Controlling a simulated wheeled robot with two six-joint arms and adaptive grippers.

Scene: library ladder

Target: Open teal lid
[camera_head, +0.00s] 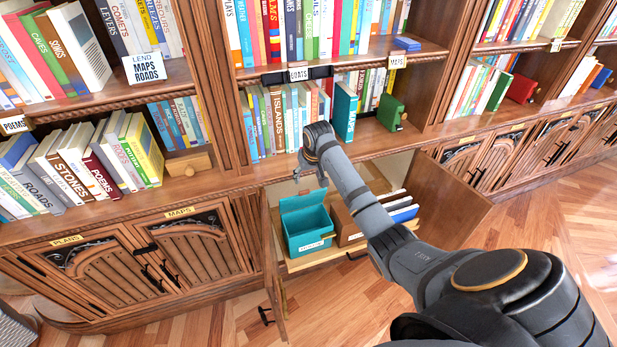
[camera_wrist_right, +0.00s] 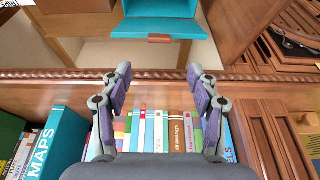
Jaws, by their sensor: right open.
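A teal box (camera_head: 308,243) with a white label on its front stands on a pulled-out tray inside the open cabinet. Its teal lid (camera_head: 302,203) looks raised at the back, with the box's inside showing in front of it. In the right wrist view the teal lid (camera_wrist_right: 150,27) is at the top, with a brown tab (camera_wrist_right: 160,38) on its edge. My right gripper (camera_head: 312,180) is above the box, open and empty. In the wrist view its fingers (camera_wrist_right: 158,80) are spread, apart from the tab. My left gripper is not in view.
Brown box (camera_head: 345,228) and upright folders (camera_head: 398,207) sit beside the teal box. Cabinet doors (camera_head: 455,205) stand open on both sides. The bookshelf ledge (camera_head: 270,173) with books runs just behind and above. The wooden floor (camera_head: 545,215) is clear at right.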

